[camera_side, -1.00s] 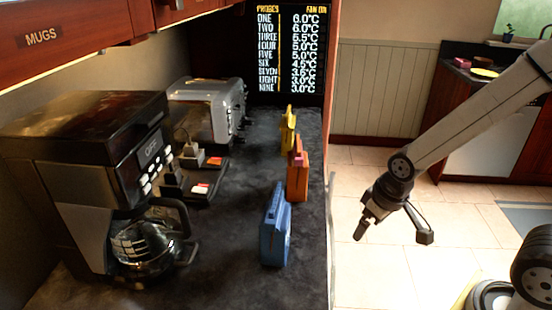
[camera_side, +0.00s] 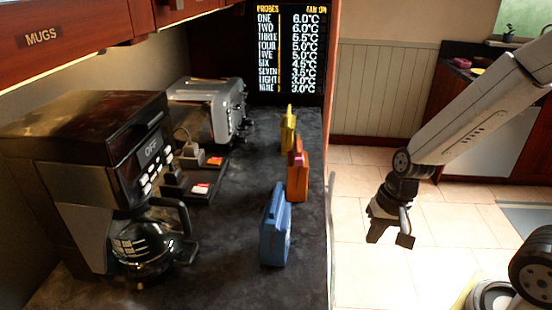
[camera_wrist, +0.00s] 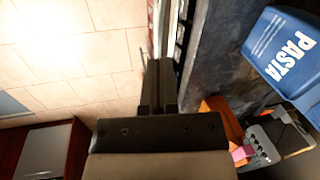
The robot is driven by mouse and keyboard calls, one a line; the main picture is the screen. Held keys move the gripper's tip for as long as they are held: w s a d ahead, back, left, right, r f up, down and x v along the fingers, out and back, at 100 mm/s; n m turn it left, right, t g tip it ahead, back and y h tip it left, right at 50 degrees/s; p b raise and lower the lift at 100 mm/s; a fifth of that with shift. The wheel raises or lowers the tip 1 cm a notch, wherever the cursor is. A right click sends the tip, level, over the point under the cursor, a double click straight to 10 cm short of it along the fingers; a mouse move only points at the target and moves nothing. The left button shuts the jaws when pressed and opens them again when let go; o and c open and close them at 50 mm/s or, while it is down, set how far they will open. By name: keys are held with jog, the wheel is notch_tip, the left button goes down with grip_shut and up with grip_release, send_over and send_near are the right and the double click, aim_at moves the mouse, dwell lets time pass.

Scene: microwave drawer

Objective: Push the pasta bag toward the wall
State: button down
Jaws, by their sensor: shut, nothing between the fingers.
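The pasta bag is the blue bag (camera_side: 276,228) standing upright near the counter's right edge in the side view. In the wrist view the blue bag (camera_wrist: 287,55) is at the upper right, with "PASTA" in white letters facing the camera. My gripper (camera_side: 377,234) hangs to the right of the counter, over the floor, apart from the bag. Its fingers (camera_wrist: 163,68) are together and empty in the wrist view, pointing along the counter's edge.
An orange bag (camera_side: 298,178) and a yellow bag (camera_side: 288,130) stand behind the blue one. The coffee maker (camera_side: 84,170) and toaster (camera_side: 205,105) line the wall. Bare counter (camera_side: 225,240) lies between the blue bag and the coffee maker.

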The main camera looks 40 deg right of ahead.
jog(key=w+m+t+y, duration=0.1)
jog(key=m, duration=0.5)
jog(key=w+r+m+t+y, duration=0.1)
jog(key=w+m+t+y, duration=0.1)
jog(key=m, duration=0.4)
jog(key=w+m+t+y, duration=0.1)
jog(key=w+m, duration=0.1)
jog(key=m, duration=0.5)
jog(key=shift+a+r+t+y, duration=0.25)
jog(key=shift+r+t+y, duration=0.05)
jog(key=shift+y, duration=0.1)
jog(key=shift+w+a+f, duration=0.1)
jog(key=shift+f, duration=0.05)
jog(key=shift+x, duration=3.1)
jog(key=x, duration=0.3)
jog(key=shift+a+f, duration=0.15)
jog(key=shift+w+a, duration=1.45)
jog(key=shift+a, duration=0.05)
